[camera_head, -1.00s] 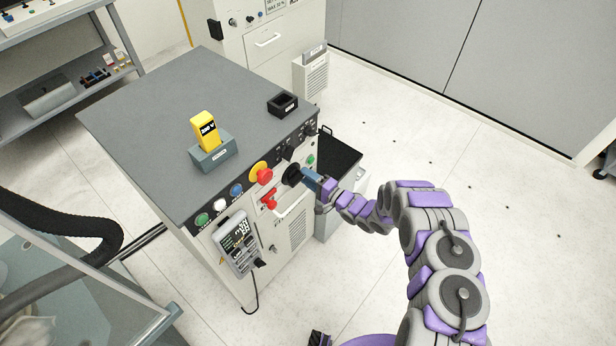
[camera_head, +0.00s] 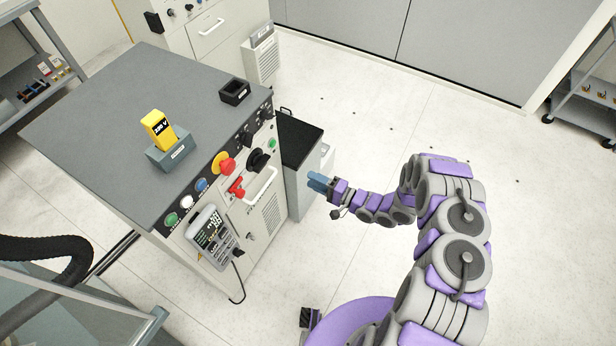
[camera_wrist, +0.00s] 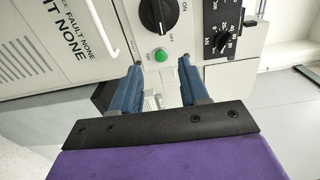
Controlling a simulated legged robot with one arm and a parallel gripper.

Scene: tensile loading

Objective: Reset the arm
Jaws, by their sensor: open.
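My gripper (camera_head: 319,182) is at the end of my purple and grey arm, out to the right of the grey-topped control cabinet (camera_head: 110,110). It is apart from the cabinet's front panel and holds nothing. In the wrist view its two blue fingers (camera_wrist: 156,88) stand apart with a clear gap between them. A black rotary knob (camera_head: 258,160) is on the panel, left of the gripper. The same knob, with an ON mark beside it, shows in the wrist view (camera_wrist: 158,14), above the fingers. A green button (camera_wrist: 161,55) lies just beyond the gap.
The panel also carries a red emergency button (camera_head: 227,166), a red switch (camera_head: 237,187) and a hanging handheld controller (camera_head: 213,234). A yellow meter (camera_head: 158,130) stands in a grey holder on top. A dark-topped box (camera_head: 300,146) is beside the cabinet.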

